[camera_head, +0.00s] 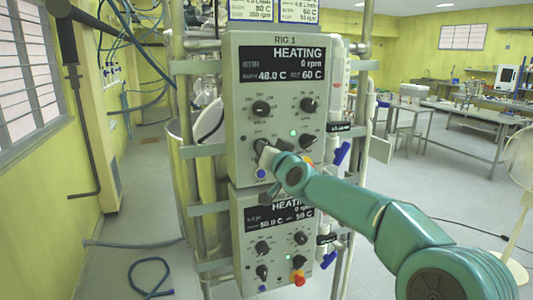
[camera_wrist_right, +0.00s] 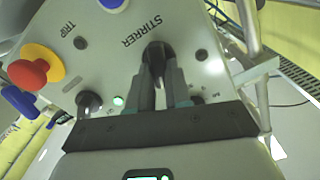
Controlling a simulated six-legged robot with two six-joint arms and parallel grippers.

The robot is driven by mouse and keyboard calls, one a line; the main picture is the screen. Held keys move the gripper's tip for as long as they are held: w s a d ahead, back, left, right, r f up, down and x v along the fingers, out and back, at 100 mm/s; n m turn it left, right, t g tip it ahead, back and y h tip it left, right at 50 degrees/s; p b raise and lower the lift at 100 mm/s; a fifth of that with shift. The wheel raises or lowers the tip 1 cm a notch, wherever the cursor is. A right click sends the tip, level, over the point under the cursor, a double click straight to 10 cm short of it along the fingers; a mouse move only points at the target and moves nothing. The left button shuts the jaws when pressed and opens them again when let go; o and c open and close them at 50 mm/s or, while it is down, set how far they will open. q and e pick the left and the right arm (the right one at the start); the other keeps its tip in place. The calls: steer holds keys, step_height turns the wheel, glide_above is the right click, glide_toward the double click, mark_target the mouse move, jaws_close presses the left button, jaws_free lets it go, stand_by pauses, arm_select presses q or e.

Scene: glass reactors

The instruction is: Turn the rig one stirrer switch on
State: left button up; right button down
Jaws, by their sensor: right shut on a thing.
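The rig one panel (camera_head: 232,120) is a grey box headed RIG 1. Its screen (camera_head: 283,63) reads HEATING, 0 rpm, 48.0 C and 60 C. In the right wrist view, the stirrer switch (camera_wrist_right: 157,52) is a black knob beside the word STIRRER. My right gripper (camera_wrist_right: 161,78) is shut on this knob, one finger on each side. In the head view, the right gripper (camera_head: 267,154) reaches the panel's lower left and hides most of the switch. The knob's pointer direction cannot be told. My left gripper is not in view.
A red and yellow button (camera_wrist_right: 35,66) marked TRIP and a black knob (camera_wrist_right: 89,101) are near the gripper. A second rig panel (camera_head: 239,225) hangs directly below. Metal posts and blue-handled valves (camera_head: 342,153) flank the panels.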

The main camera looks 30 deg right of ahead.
steer(key=shift+f+m+b, duration=0.15)
steer(key=shift+m+b, duration=0.3)
steer(key=shift+m, duration=1.4)
steer(key=shift+f+m+b, duration=0.1)
steer(key=shift+m+b, duration=0.3)
steer(key=shift+m, duration=1.45)
steer(key=c, duration=1.1)
jaws_free()
steer(key=shift+o, duration=0.2)
steer(key=shift+d+r, duration=0.1)
steer(key=shift+s, duration=0.15)
